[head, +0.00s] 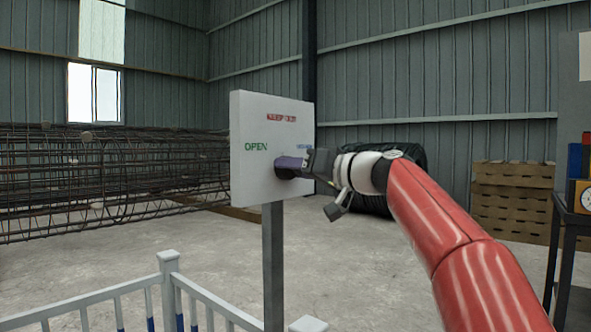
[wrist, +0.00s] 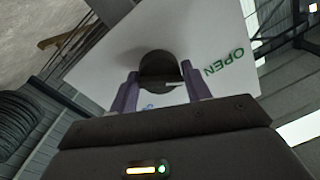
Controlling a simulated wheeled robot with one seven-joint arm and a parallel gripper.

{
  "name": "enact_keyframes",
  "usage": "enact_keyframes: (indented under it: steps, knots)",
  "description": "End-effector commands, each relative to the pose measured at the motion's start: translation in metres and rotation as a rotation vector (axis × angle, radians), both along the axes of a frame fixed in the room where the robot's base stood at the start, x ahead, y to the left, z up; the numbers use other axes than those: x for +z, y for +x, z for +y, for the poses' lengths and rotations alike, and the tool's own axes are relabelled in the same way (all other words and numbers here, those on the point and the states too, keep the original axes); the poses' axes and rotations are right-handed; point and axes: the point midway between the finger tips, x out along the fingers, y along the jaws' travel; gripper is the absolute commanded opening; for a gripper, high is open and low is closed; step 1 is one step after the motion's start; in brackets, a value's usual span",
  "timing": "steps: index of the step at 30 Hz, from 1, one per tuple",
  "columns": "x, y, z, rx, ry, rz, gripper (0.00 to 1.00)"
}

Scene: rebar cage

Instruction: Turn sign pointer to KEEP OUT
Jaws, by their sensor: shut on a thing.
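The sign (head: 262,108) is a white board on a grey post. It has red KEEP OUT lettering (head: 281,118) at the top, green OPEN (head: 256,147) at the left and a blue word, partly hidden, at the right. The dark round pointer knob (wrist: 158,64) stands out from the board's face. My gripper (head: 290,163) is at the board, its purple fingers on either side of the knob and shut on it. In the wrist view OPEN (wrist: 224,62) lies right of the knob. Which word the pointer faces I cannot tell.
A white fence (head: 168,262) stands in front of the sign at lower left. Rebar cages (head: 100,175) lie behind it at left. Stacked pallets (head: 512,200) and a dark table (head: 572,215) stand at right. The concrete floor between is open.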

Motion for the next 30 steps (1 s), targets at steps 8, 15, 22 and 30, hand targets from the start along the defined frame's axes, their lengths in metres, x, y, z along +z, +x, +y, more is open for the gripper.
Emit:
enact_keyframes:
  steps: [8, 15, 22, 30]
  knots:
    - [-0.0019, 0.001, -0.001, -0.001, 0.124, 0.161, 0.25]
    - [-0.0027, 0.0009, -0.0009, -0.003, 0.263, 0.342, 0.25]
    - [-0.0029, 0.0007, -0.0012, -0.004, 0.392, 0.508, 0.25]
    - [-0.0041, 0.0007, -0.0006, -0.003, 0.512, 0.663, 0.25]
